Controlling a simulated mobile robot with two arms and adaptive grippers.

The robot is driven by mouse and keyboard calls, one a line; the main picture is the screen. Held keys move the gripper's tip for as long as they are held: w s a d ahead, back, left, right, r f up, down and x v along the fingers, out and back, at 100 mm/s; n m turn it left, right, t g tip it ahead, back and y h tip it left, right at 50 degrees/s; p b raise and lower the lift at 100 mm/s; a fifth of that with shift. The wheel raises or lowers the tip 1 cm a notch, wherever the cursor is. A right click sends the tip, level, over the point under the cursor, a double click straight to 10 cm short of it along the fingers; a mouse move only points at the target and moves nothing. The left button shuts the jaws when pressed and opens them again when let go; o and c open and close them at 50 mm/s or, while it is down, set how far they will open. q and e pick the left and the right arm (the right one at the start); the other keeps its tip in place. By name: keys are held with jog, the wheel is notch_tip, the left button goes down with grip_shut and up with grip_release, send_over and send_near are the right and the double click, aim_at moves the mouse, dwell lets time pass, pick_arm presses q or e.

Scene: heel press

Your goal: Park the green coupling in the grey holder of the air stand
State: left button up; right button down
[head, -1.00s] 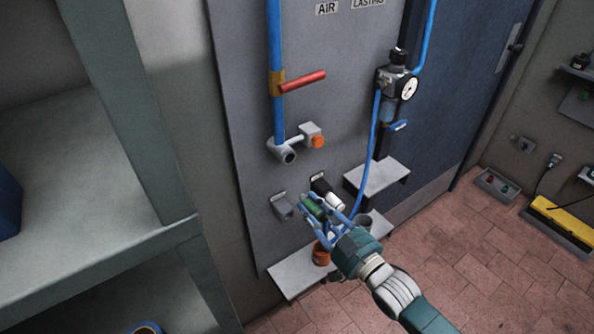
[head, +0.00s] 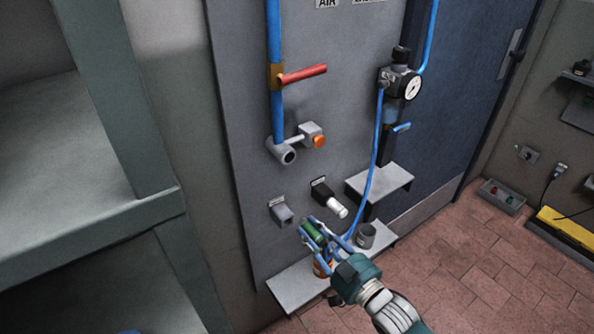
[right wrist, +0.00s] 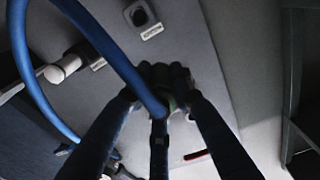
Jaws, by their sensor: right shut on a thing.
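The green coupling (head: 315,232) is in the fingers of my right gripper (head: 313,232), which is shut on it. In the right wrist view the coupling (right wrist: 170,102) is dark and mostly covered by the fingers. The grey holder (head: 282,213) is on the grey panel, up and left of the coupling and apart from it. In the right wrist view the holder (right wrist: 140,14) shows a dark round opening at the top. A blue hose (right wrist: 125,75) runs to the coupling. My left gripper is not in view.
A black holder with a white piece (head: 338,208) is right of the grey holder. A low shelf (head: 290,290) carries an orange cup (head: 321,268), partly hidden by my gripper, and a grey cup (head: 366,236). Above are a red-handled valve (head: 303,75) and a gauge (head: 411,87).

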notch_tip(320, 180, down, 7)
jog(key=b, duration=0.5)
jog(key=b+x, duration=0.2)
jog(key=x, duration=0.3)
jog(key=shift+f, duration=0.15)
dwell(1.2)
dwell(0.4)
jog(key=shift+p, duration=0.35)
dwell(0.9)
jog(key=shift+b+x, duration=0.65)
jog(key=shift+x, duration=0.8)
